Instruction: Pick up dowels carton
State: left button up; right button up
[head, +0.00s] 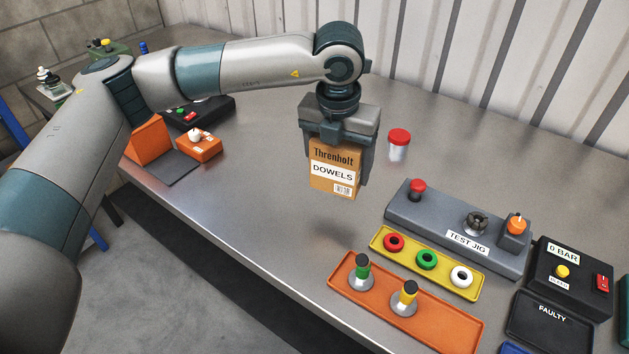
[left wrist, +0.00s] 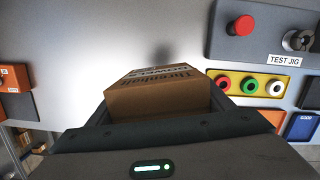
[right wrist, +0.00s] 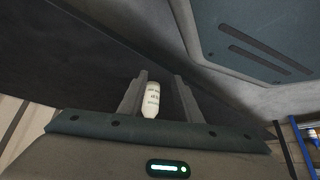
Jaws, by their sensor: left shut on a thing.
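The dowels carton (head: 335,170) is a brown box with a white DOWELS label, upright in the head view. My left gripper (head: 338,150) is shut on it from above, with its fingers at the carton's sides. The carton appears to hang above the grey bench, with a soft shadow below it. In the left wrist view the carton (left wrist: 158,98) fills the space between the fingers. My right gripper (right wrist: 158,95) shows only in the right wrist view, its fingers apart. A white printed bottle-like thing (right wrist: 152,100) shows between them, with a gap at its right.
A red-capped jar (head: 398,146) stands right of the carton. The test jig (head: 455,238), a yellow tray (head: 409,260) of rings and an orange tray (head: 445,322) with two plugs lie in front and right. Orange boxes (head: 198,147) stand left. The bench (head: 260,210) is clear between.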

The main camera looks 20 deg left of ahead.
aim_at(358, 157)
pick_arm(q)
jog(key=d, duration=0.1)
jog(key=d+r, duration=0.1)
jog(key=d+r+b, duration=0.1)
jog(key=shift+w+d, duration=0.2)
jog(key=shift+w, duration=0.15)
jog(key=shift+w+d+r, duration=0.15)
jog(key=shift+d+r, duration=0.35)
jog(key=shift+d, duration=0.05)
pick_arm(e)
jog(key=shift+t, duration=0.5)
jog(key=shift+w+a+r, duration=0.25)
jog(key=shift+w, duration=0.35)
jog(key=shift+w+a+r, duration=0.2)
jog(key=shift+w+r, duration=0.1)
jog(key=shift+w, duration=0.35)
jog(key=shift+w+a+r, duration=0.25)
jog(key=shift+w, duration=0.35)
pick_arm(q)
jog(key=shift+f, duration=0.1)
pick_arm(e)
jog(key=shift+s, duration=0.1)
